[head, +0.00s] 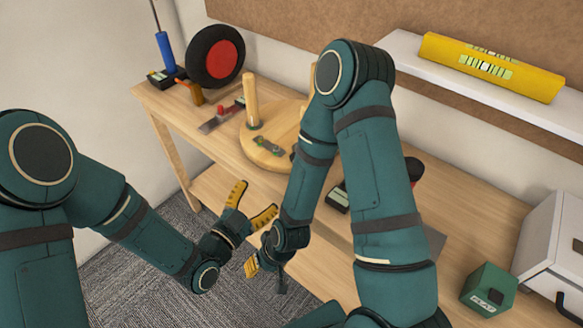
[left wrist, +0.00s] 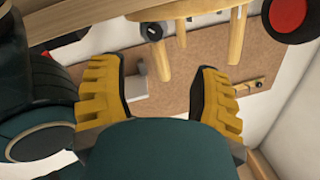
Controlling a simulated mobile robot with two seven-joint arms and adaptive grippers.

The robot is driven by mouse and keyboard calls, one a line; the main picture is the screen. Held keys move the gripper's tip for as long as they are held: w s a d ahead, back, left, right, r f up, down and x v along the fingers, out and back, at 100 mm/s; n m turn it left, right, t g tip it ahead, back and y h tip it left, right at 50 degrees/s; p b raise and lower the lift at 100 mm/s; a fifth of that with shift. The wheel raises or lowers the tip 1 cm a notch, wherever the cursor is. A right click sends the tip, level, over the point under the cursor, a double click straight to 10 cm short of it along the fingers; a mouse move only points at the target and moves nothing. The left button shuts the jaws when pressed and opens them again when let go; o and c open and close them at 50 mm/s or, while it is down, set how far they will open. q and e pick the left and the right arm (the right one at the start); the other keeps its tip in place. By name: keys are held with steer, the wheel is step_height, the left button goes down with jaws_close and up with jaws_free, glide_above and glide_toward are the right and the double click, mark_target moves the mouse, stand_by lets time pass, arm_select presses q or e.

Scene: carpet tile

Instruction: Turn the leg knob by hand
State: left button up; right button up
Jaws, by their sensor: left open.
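A round wooden piece with upright legs (head: 262,152) lies on the workbench; one leg (head: 251,102) stands clear, and my right arm hides part of the rest. In the left wrist view its legs (left wrist: 229,42) reach down from the top edge. A dark, grey-faced knob (left wrist: 154,31) sits by one leg there; I cannot pick it out surely in the head view. My left gripper (head: 258,195) is open and empty, in front of the bench edge and apart from the wooden piece. My right gripper (head: 252,266) is mostly hidden behind its wrist, lower and nearer.
A black wheel with a red hub (head: 222,59), a blue-handled tool (head: 164,52) and a red-marked tool (head: 221,115) are at the bench's far left. A yellow level (head: 492,67) lies on the wall shelf. A green box (head: 488,289) and white drawers (head: 553,245) stand right.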

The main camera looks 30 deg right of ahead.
arm_select(q)
steer(key=x, duration=0.9)
steer(key=s+x, duration=0.1)
steer(key=x, duration=0.4)
steer(key=shift+d+r+b, duration=0.3)
steer(key=shift+r+b, duration=0.05)
jaws_close()
